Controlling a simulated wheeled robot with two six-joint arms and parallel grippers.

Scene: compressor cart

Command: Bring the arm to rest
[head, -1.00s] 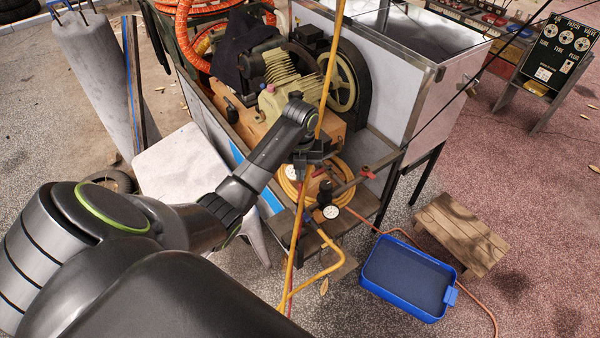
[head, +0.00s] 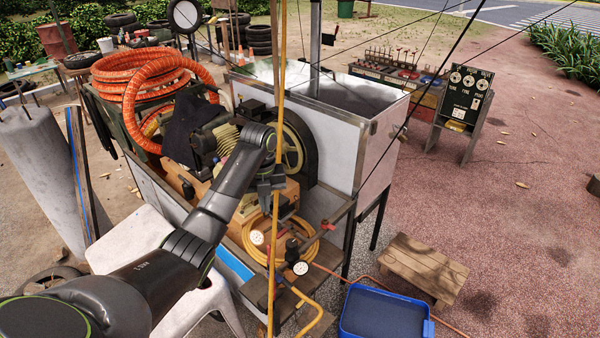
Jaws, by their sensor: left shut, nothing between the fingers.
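My left arm comes in from the lower left and reaches over the front of the compressor cart (head: 325,128). My left gripper (head: 267,200) is at the end of this arm, beside the upright yellow pole and above the coiled yellow hose (head: 308,243). It is shut, with nothing seen held in it. The compressor (head: 222,140) with its flywheel stands on the cart behind the arm. Gauges (head: 300,268) and a red-handled valve (head: 327,226) sit just right of and below the gripper. My right gripper is not in view.
A blue tray (head: 428,328) and a small wooden stool (head: 425,268) stand on the ground at the right. A white stool (head: 140,243) is under my arm. Orange hose (head: 140,75) lies coiled at the cart's back left. The paving at the right is mostly clear.

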